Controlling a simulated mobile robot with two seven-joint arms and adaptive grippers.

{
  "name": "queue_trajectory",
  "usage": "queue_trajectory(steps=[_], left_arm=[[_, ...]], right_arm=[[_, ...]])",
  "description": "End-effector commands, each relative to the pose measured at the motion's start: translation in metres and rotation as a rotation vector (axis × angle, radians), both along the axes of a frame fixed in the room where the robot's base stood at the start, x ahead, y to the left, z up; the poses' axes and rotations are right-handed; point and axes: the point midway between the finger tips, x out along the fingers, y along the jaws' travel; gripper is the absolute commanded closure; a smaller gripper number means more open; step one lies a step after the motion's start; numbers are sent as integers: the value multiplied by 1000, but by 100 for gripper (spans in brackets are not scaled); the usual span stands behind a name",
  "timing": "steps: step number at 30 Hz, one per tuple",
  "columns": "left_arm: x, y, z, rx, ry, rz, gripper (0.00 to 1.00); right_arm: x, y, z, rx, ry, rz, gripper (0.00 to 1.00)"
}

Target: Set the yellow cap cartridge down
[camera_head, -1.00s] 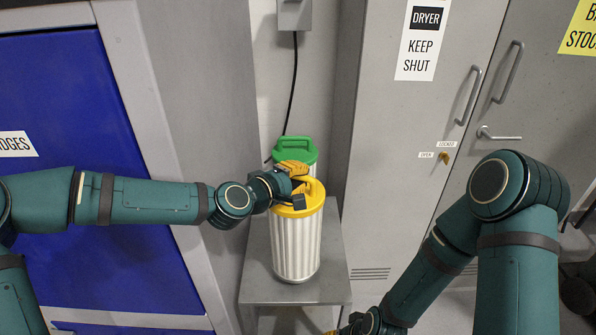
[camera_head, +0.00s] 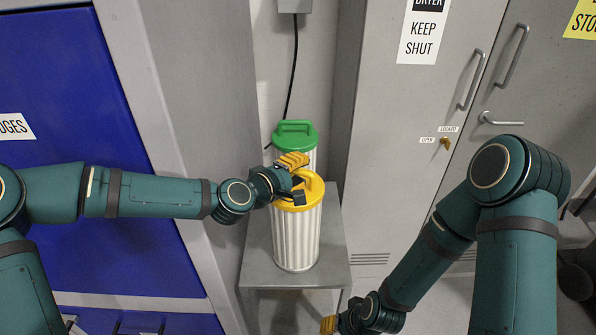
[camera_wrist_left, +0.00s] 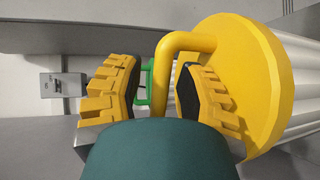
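The yellow cap cartridge (camera_head: 297,240), a white pleated cylinder with a yellow lid and loop handle, stands upright on a grey metal stand (camera_head: 258,268). My left gripper (camera_head: 297,178) is at its handle. In the left wrist view, the yellow cap (camera_wrist_left: 262,85) is at right and its handle passes between the spread fingers of my left gripper (camera_wrist_left: 160,88). A gap shows beside the handle, so the fingers are not clamped on it.
A green-capped cartridge (camera_head: 296,136) stands just behind the yellow one. A blue panel (camera_head: 75,110) is at left, and a grey dryer cabinet (camera_head: 390,130) with a lock knob is at right. Bare stand surface shows in front of the cartridge.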

Motion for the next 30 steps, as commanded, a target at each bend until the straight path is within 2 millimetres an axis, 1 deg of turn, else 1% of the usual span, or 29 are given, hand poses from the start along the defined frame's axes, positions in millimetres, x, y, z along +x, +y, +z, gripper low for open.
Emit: queue_trajectory(steps=[5,10,21,24,30], left_arm=[[0,0,5,0,0,0,63],[-18,17,8,2,1,3,63],[-63,56,23,1,2,3,63],[-72,64,26,1,2,3,63],[-84,74,30,0,2,2,63]], right_arm=[[1,0,5,0,-2,-2,53],[1,0,3,0,-2,-2,53],[3,-1,10,-2,-7,-5,53],[4,-1,12,-2,-8,-6,53],[4,-1,16,-1,-9,-7,53]])
